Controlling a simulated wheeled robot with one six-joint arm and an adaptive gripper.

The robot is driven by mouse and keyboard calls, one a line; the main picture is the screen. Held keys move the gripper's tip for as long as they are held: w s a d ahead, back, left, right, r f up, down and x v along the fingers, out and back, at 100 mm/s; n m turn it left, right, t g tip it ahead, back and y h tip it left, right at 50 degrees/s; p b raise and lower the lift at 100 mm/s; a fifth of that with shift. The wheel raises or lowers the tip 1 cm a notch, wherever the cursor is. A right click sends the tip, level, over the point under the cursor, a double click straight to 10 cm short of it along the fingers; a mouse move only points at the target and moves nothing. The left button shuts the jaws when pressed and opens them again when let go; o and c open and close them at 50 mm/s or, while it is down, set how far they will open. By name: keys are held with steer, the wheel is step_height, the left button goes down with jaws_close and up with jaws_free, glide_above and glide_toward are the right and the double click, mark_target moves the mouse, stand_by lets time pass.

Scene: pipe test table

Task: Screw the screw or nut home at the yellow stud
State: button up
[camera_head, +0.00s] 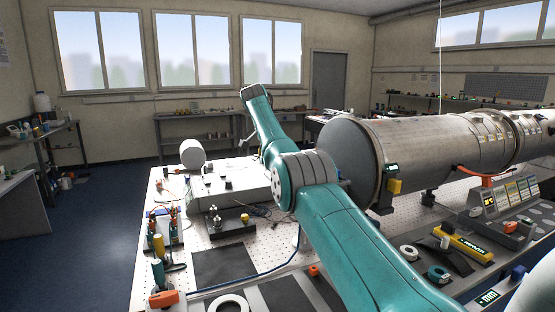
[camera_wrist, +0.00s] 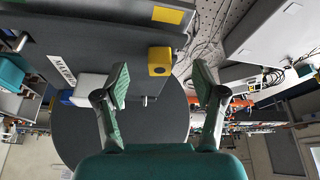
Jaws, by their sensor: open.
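In the wrist view my gripper (camera_wrist: 162,84) is open, its two fingers spread wide with nothing between the tips. A yellow block (camera_wrist: 160,57) with a dark round spot on it shows just beyond and between the fingertips, apart from them. A small pale pin (camera_wrist: 146,101) sticks out near the left finger, beside a white block (camera_wrist: 92,88). I cannot tell which of these is the yellow stud, and I cannot make out a loose screw or nut. In the head view my gripper is hidden. A yellow block (camera_head: 394,186) sits at the pipe's near end there.
A grey control box (camera_head: 225,187), bottles and tools stand on the left. A yellow tool (camera_head: 462,244), rings and a sloped panel (camera_head: 505,200) crowd the right front.

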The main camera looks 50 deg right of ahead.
steer(key=shift+f+n, duration=0.1)
steer(key=shift+n, duration=0.3)
steer(key=n+t, duration=0.2)
steer(key=n, duration=0.3)
steer(key=shift+s, duration=0.2)
steer(key=n+t, duration=0.1)
steer(key=n, duration=0.2)
steer(key=shift+s+d, duration=0.1)
steer(key=shift+s, duration=0.05)
steer(key=n+t, duration=0.1)
steer(key=n, duration=0.2)
steer(key=shift+t+y, duration=0.3)
steer(key=shift+y, duration=0.1)
steer(key=shift+n, duration=0.4)
steer(key=shift+s+d+n+t+y, duration=0.15)
steer(key=shift+n+t+y, duration=0.2)
steer(key=shift+n, duration=0.75)
steer(key=n, duration=0.2)
steer(key=n+y, duration=0.1)
steer(key=shift+n+t+y, duration=0.25)
steer(key=shift+n, duration=0.15)
